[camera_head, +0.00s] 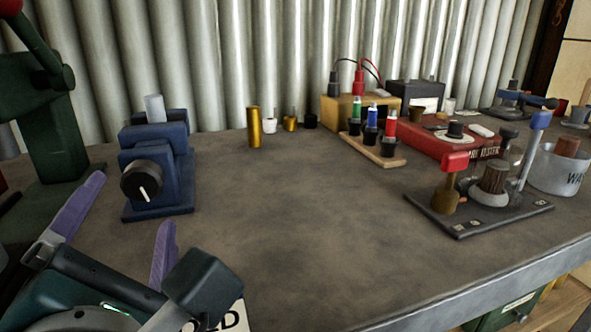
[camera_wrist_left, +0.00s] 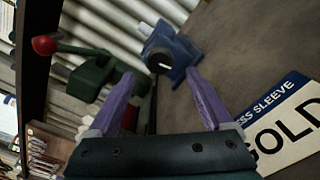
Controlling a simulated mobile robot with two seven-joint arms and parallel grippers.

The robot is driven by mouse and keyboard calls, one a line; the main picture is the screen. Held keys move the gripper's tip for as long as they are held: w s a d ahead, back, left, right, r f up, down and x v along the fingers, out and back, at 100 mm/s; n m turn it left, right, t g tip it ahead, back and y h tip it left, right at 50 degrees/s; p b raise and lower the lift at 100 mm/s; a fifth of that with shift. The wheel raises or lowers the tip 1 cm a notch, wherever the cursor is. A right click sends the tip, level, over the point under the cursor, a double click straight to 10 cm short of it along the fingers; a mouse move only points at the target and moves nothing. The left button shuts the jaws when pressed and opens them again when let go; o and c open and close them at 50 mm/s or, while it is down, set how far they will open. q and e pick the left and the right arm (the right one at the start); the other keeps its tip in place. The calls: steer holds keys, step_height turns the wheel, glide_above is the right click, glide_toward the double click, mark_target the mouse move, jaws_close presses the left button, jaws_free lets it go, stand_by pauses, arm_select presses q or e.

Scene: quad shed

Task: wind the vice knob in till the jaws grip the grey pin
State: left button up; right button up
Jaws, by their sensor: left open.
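The blue vice (camera_head: 160,172) stands on the bench at the left in the head view. Its round black knob (camera_head: 142,181) with a white pointer line faces me. The grey pin (camera_head: 155,108) stands upright in the top of the vice; whether the jaws touch it I cannot tell. My left gripper (camera_head: 128,215) is open and empty, its purple fingers pointing toward the vice from the front. In the left wrist view the knob (camera_wrist_left: 159,61) lies beyond and between the spread fingertips, apart from them. My right gripper is not in view.
A dark green machine (camera_head: 45,130) with a red-knobbed lever stands left of the vice. A brass cylinder (camera_head: 254,127) stands to its right. A sign (camera_wrist_left: 290,120) lies near my gripper. A lever stand (camera_head: 478,195) is at the right. The middle bench is clear.

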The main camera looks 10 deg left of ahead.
mark_target(140, 187)
arm_select(q)
steer(key=x, duration=0.6)
steer(key=shift+w+a, duration=0.1)
steer(key=shift+w, duration=0.1)
jaws_close()
stand_by(0.4)
steer(key=shift+r, duration=0.1)
